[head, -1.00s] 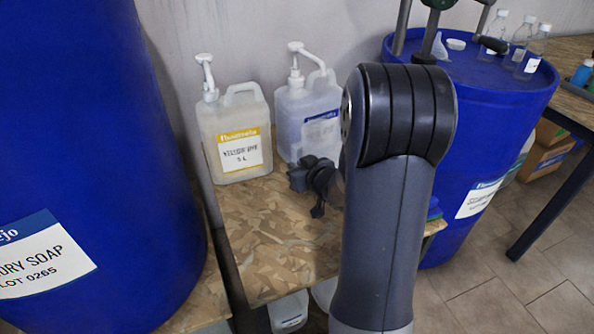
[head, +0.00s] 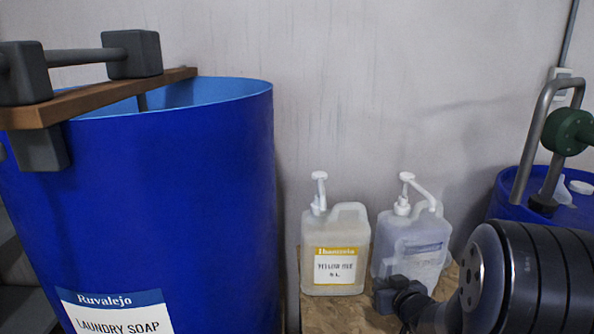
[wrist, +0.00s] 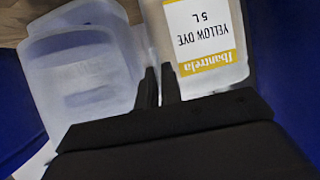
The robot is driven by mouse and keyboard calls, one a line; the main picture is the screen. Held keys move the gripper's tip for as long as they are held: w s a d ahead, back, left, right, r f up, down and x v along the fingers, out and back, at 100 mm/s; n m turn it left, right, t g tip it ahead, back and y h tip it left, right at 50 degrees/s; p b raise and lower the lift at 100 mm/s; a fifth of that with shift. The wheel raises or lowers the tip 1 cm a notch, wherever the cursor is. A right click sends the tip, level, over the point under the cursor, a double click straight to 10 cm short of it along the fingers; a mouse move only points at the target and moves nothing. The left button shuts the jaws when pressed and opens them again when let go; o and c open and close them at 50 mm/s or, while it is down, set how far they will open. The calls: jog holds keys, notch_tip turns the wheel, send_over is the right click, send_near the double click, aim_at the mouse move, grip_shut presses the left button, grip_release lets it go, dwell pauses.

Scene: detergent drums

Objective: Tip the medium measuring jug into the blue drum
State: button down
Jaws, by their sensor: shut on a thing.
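The blue drum (head: 180,200), labelled laundry soap, stands large at the left with an open top. A translucent measuring jug (head: 418,262) is in front of the right-hand dye bottle and partly blends with it. My gripper (head: 395,293) is at the jug's lower side, right of the drum and well below its rim. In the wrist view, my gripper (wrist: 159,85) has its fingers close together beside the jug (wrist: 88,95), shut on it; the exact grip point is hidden. The jug's size mark and contents cannot be made out.
A wooden bar (head: 100,98) with dark fittings crosses the drum's rim. A yellow dye bottle (head: 335,275) and a second pump bottle (head: 432,222) stand on the board shelf (head: 335,315). Another blue drum (head: 507,195) with a green pump is at the right. The wall is behind.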

jog(key=shift+m+h, duration=0.7)
jog(key=shift+h, duration=0.1)
jog(key=s+a+f, duration=0.1)
jog(key=a+f, duration=0.1)
jog(key=a, duration=0.1)
jog(key=s+a+f, duration=0.4)
jog(key=a+f, duration=0.1)
jog(key=shift+s+a+f, duration=0.1)
jog(key=shift+s+a, duration=0.05)
jog(key=shift+a, duration=0.2)
notch_tip(320, 180, up, 14)
jog(key=w+r+p, duration=0.1)
jog(key=w+p, duration=0.1)
jog(key=p, duration=1.7)
jog(key=s+f, duration=0.4)
jog(key=f, duration=0.2)
jog(key=shift+s, duration=0.15)
jog(key=shift+s, duration=0.15)
